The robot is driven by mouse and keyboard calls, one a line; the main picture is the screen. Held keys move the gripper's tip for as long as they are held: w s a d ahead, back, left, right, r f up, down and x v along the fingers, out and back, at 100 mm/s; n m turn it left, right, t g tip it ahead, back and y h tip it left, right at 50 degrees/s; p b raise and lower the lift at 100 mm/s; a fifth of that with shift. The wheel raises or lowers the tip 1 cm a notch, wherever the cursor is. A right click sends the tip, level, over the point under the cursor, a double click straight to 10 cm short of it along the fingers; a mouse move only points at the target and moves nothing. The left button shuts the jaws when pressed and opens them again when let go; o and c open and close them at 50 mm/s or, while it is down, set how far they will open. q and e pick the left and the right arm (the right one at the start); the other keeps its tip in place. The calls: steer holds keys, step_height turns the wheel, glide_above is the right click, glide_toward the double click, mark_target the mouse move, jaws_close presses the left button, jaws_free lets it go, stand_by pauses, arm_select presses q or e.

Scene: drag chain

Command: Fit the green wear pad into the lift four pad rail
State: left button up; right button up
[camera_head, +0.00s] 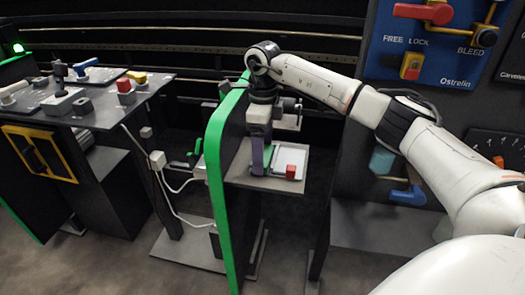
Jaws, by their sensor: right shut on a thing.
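My right arm reaches in from the right, and my right gripper (259,165) points down over a small grey shelf beside a tall green-edged panel. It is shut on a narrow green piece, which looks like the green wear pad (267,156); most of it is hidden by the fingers. The pad is at the left end of a white tray (287,160); I cannot tell whether they touch. I cannot make out which part is the lift four pad rail. My left gripper is not in view.
A red block (291,172) is at the tray's right front. The green-edged panel (216,170) stands close left of my gripper. A dark bench (100,108) with several handles is at the left. A blue panel (440,50) with a red lever is at the upper right.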

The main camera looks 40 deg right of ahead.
mark_target(265, 150)
steer(key=shift+w+d, duration=0.75)
steer(key=shift+d, duration=0.1)
steer(key=o, duration=1.5)
steer(key=shift+c, duration=0.2)
step_height(265, 150, up, 10)
steer(key=shift+r, duration=0.2)
